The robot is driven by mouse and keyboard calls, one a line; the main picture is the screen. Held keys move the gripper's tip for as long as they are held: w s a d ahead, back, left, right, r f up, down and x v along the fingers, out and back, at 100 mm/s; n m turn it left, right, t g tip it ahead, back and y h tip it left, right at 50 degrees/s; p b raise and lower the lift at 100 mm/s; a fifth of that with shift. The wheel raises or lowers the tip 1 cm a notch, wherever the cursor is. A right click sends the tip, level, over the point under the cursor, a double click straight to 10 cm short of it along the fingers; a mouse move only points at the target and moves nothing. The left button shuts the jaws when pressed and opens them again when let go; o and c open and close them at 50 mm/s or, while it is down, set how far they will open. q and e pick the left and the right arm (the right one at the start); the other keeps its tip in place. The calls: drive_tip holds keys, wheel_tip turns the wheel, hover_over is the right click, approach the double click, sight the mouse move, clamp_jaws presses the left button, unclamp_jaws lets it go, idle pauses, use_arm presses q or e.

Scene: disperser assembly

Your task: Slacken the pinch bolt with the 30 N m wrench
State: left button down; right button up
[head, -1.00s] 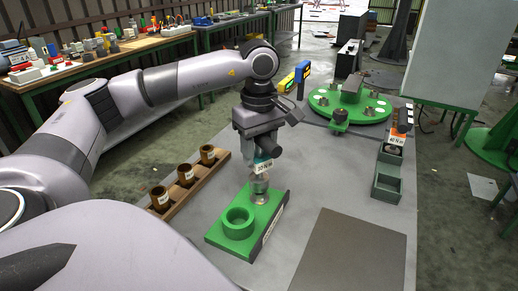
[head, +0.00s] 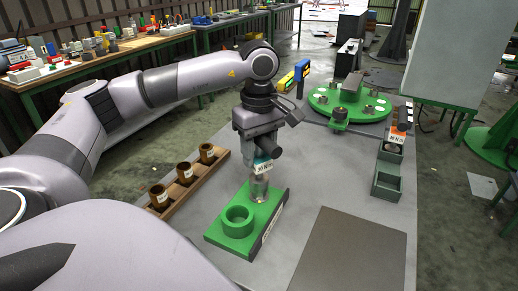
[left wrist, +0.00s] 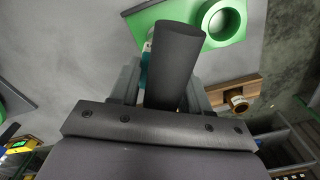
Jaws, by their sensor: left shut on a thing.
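My left gripper (head: 262,148) points down over the green fixture block (head: 222,240) and is shut on the 30 N m wrench (head: 263,167), whose white label faces the head camera. Below the label, a shiny, partly clear cylinder (head: 259,190) stands at the far end of the block; I cannot tell whether the wrench touches it. In the left wrist view the wrench's dark handle (left wrist: 177,65) sits between the fingers, with the green block (left wrist: 232,22) beyond. I cannot pick out the pinch bolt; the gripper and wrench may hide it. My right gripper is not in view.
A wooden rack (head: 183,190) with brown cups stands left of the block. A green round plate (head: 330,101) is at the back. An orange-and-black tool with a white label (head: 395,137) stands by grey bins (head: 387,190) on the right. A dark flat plate (head: 350,255) lies in front.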

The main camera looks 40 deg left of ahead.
use_arm(q)
drive_tip(key=shift+f+b, duration=0.4)
drive_tip(key=shift+f, duration=0.2)
drive_tip(key=shift+f+b, duration=0.3)
drive_tip(key=shift+f, duration=0.05)
drive_tip(key=shift+f, duration=0.4)
drive_tip(key=shift+n, duration=7.2)
drive_tip(key=shift+r, duration=0.1)
drive_tip(key=shift+m, duration=0.3)
